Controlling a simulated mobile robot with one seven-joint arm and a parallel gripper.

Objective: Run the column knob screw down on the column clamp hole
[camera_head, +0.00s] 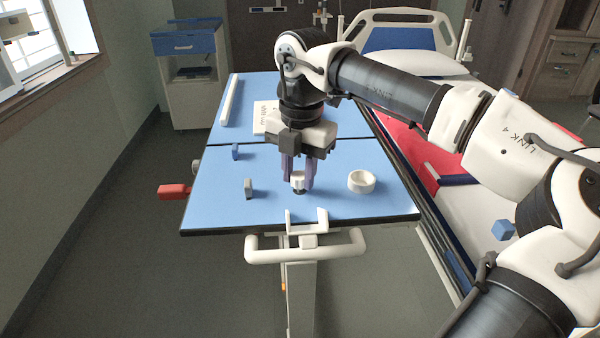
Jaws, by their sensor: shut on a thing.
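My gripper (299,182) points straight down over the near part of the blue tabletop. Its purple-grey fingers are shut on a small white knob (298,176), which I take for the column knob screw. A dark end shows below the knob, close to the tabletop. I cannot tell whether it touches anything there. A white bracket (307,221) with upright plates stands at the table's near edge, just in front of the gripper, and may be the column clamp. I cannot make out a clamp hole.
The blue table (220,210) holds a white ring (361,189), a grey block (248,188), a small blue block (236,152) and a white labelled box (264,112). A bed (400,62) stands right.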

